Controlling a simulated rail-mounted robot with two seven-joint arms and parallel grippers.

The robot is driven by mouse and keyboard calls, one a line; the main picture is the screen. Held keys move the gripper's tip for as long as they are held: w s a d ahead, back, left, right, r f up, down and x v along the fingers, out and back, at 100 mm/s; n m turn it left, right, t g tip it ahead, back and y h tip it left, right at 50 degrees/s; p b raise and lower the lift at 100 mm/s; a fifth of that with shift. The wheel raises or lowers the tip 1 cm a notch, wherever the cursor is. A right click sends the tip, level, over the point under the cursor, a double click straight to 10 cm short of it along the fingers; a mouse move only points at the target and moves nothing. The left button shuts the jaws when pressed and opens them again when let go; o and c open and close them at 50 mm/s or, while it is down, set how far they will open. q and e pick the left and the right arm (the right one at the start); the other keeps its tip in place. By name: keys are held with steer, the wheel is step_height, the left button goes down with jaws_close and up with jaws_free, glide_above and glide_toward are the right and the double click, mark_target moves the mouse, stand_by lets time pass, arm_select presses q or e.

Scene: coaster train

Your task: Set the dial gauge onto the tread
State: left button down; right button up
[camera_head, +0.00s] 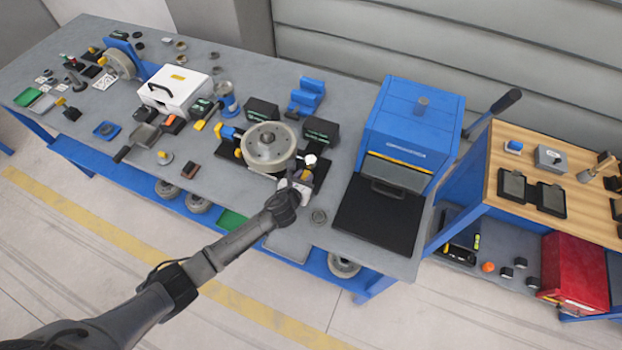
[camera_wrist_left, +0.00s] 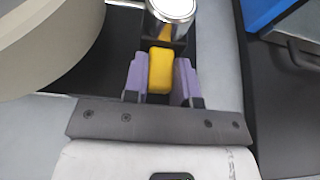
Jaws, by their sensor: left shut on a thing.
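A large grey wheel (camera_head: 262,138) lies at the middle of the grey bench, and its pale curved side fills the upper left of the left wrist view (camera_wrist_left: 45,50). My left gripper (camera_head: 300,182) is at the wheel's near right side. In the left wrist view its purple fingers (camera_wrist_left: 160,82) are shut on a yellow block (camera_wrist_left: 160,72), which appears to be part of the dial gauge. The gauge's round silver-rimmed head (camera_wrist_left: 173,8) is just beyond the fingers, and it shows small and white in the head view (camera_head: 310,160). The gauge appears beside the wheel; contact with the tread cannot be told.
A blue machine (camera_head: 410,125) with a black front plate (camera_head: 378,212) stands to the right. Black boxes (camera_head: 321,130) and a blue block (camera_head: 308,92) are behind the wheel. A white case (camera_head: 180,88) and many small parts crowd the left bench.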

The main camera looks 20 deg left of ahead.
arm_select(q)
steer(key=shift+a, duration=0.55)
steer(key=shift+d, duration=0.1)
steer(key=c, duration=1.3)
jaws_free()
steer(key=shift+c, duration=0.2)
steer(key=o, duration=0.4)
steer(key=shift+a, duration=0.2)
steer(key=shift+d, duration=0.15)
steer(key=shift+s, duration=0.1)
steer(key=shift+s+r, duration=0.15)
steer(key=shift+s, duration=0.05)
steer(key=p+v, duration=0.1)
steer(key=v, duration=1.1)
steer(key=shift+p, duration=0.35)
steer(key=shift+s+r, duration=0.25)
steer(key=shift+s, duration=0.35)
